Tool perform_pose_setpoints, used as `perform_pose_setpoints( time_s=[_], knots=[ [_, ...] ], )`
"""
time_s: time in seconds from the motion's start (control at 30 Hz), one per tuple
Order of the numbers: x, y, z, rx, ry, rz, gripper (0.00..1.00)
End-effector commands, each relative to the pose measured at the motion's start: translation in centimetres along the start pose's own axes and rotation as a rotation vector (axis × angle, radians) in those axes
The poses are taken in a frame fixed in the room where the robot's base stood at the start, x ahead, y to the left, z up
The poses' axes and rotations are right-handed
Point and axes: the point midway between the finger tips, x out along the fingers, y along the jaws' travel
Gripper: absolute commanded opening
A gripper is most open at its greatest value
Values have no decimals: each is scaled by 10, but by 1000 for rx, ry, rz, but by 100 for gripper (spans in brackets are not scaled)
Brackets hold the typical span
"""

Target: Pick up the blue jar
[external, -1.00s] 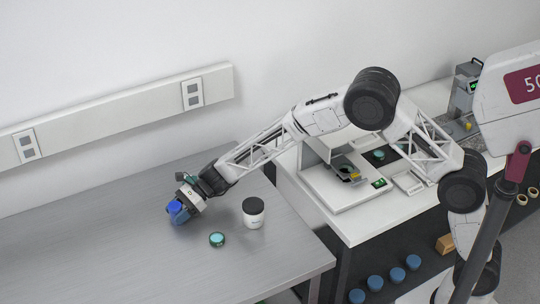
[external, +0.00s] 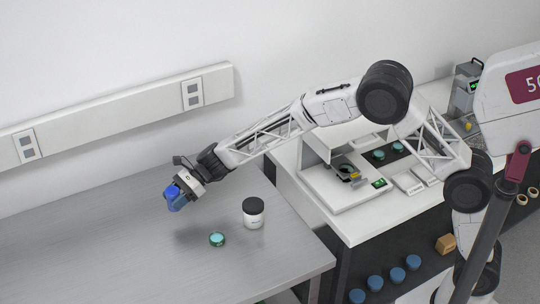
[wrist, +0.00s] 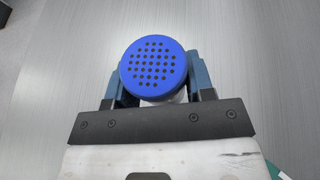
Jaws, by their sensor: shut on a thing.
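The blue jar (wrist: 153,68) has a bright blue lid with several small holes and a pale body, mostly hidden under the lid in the wrist view. My gripper (wrist: 157,80) is shut on it, with one blue-grey finger on each side. In the external view the blue jar (external: 171,193) is at the end of my gripper (external: 176,199), tilted, and held above the grey table, with a soft shadow below.
A white jar with a black lid (external: 253,214) and a small round green-rimmed teal disc (external: 217,240) stand on the grey table (external: 110,260). A white bench (external: 345,225) with instruments is to the right. The table's left part is clear.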

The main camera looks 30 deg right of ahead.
Motion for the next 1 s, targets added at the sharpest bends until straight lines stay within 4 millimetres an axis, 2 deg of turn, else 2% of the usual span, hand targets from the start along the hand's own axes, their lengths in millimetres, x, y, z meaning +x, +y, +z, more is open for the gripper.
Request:
perform_pose_setpoints(
  time_s=[0.1,0.3,1.0],
  knots=[
    [-6,0,16,-2,-1,-1,24],
    [-13,0,31,-1,0,0,24],
    [-14,0,33,0,0,0,24]
  ],
)
